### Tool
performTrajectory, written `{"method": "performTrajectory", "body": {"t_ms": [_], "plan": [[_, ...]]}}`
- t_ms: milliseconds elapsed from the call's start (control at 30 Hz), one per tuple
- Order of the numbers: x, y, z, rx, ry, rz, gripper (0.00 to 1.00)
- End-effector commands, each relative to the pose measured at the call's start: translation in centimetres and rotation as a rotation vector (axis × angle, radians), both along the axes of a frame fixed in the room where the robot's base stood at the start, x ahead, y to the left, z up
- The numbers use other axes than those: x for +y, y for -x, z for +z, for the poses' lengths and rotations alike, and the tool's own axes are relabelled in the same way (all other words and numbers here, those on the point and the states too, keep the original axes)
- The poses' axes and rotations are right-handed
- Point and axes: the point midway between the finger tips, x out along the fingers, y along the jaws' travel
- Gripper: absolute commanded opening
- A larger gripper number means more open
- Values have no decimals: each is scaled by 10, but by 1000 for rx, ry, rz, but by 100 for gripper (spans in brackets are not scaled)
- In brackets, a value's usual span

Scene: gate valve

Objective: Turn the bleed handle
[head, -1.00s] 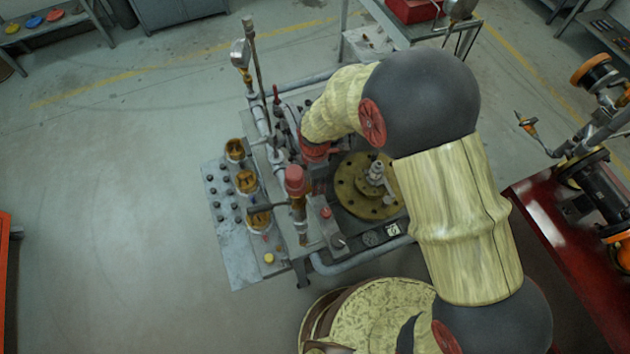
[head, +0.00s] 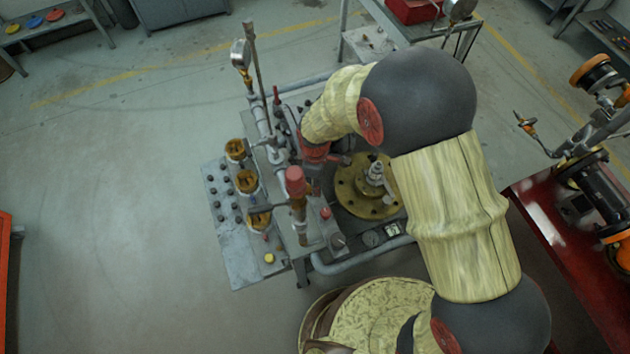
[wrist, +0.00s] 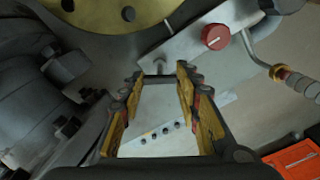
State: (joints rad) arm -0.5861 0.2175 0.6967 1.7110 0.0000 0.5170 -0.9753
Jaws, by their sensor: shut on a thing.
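In the wrist view, my gripper (wrist: 157,85) has its two yellow-and-black fingers on either side of a thin grey bar (wrist: 158,77), which looks like the bleed handle. The bar spans the gap at the fingertips, and a short grey stem (wrist: 160,56) shows just beyond it. The gripper is shut on this bar. In the head view, my gripper (head: 313,170) is low over the valve rig, left of the round brass flange (head: 350,190). Its fingers and the handle are mostly hidden there by the red-capped fitting and my wrist.
A red-capped upright fitting (head: 296,182) stands close to the gripper's left. A pressure gauge (head: 239,53) and tall pipes rise at the rig's back left. A red knob (wrist: 215,37) and bent lever (wrist: 256,52) lie near the fingers. Open floor (head: 110,200) is at left.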

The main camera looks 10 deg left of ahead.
Motion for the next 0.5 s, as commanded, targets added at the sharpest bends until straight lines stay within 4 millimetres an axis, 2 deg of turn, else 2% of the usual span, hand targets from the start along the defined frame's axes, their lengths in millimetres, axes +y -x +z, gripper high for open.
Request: {"method": "performTrajectory", "body": {"t_ms": [500], "plan": [[0, -1, 1, -2, -2, -491, 8]]}}
